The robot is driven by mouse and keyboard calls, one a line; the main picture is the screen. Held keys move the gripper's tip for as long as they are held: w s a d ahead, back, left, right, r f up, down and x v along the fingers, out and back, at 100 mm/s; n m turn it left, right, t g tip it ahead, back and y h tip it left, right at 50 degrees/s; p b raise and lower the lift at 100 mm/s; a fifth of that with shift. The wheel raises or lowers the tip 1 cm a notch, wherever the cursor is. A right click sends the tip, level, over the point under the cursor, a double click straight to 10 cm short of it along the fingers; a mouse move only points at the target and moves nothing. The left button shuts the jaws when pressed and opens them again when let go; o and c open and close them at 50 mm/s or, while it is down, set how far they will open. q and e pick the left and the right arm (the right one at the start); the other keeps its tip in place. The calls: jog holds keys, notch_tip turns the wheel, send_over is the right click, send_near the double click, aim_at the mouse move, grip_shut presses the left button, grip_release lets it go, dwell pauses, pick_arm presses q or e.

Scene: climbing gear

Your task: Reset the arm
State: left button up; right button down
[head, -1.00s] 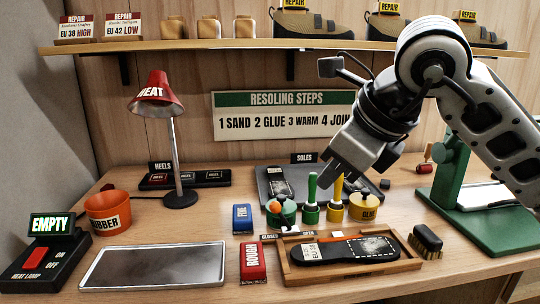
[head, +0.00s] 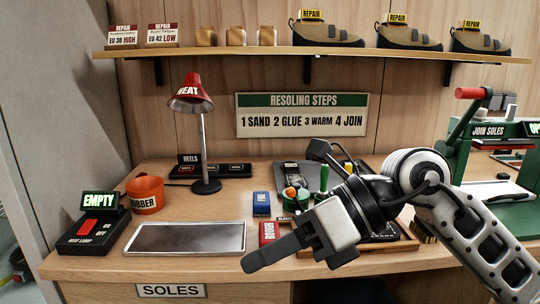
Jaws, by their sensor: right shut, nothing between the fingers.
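My right arm comes in from the right, and its gripper (head: 280,256) hangs over the front edge of the workbench (head: 110,262). Its fingers point left and down, shut and with nothing held. The gripper and forearm hide most of the wooden tray and the shoe sole in it, and part of the red ROUGH block (head: 269,231). My left gripper is not in the head view.
A grey metal plate (head: 186,238), heat lamp switch box (head: 90,230) and orange RUBBER cup (head: 146,193) stand at left. The red lamp (head: 190,92) stands behind. A green press (head: 455,145) is at right. Repair shoes (head: 411,33) line the shelf above.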

jog(key=s+a+r+m+g+y, duration=0.2)
jog(key=s+m+y, duration=0.1)
jog(key=y, duration=0.3)
jog(key=w+d+f+m+t+h, duration=0.35)
jog(key=m+t, duration=0.35)
jog(key=m, duration=0.4)
jog(key=w+d+f+m+t+h, duration=0.2)
jog(key=d+f+m+t, duration=0.25)
jog(key=m+t, duration=0.5)
jog(key=w+d+f+m+t+h, duration=0.25)
jog(key=f+m+t, duration=0.3)
jog(key=m, duration=0.75)
jog(key=s+d+f+m+g+h, duration=0.2)
jog(key=s+f, duration=0.4)
jog(key=f, duration=0.5)
jog(key=s+d+f+m+g+h, duration=0.3)
jog(key=s+f+m+g, duration=0.3)
jog(key=f, duration=0.5)
jog(key=shift+s+d+f+m+h+p, duration=0.2)
jog(key=shift+s+d+m+h+p, duration=0.15)
jog(key=shift+m+h, duration=0.5)
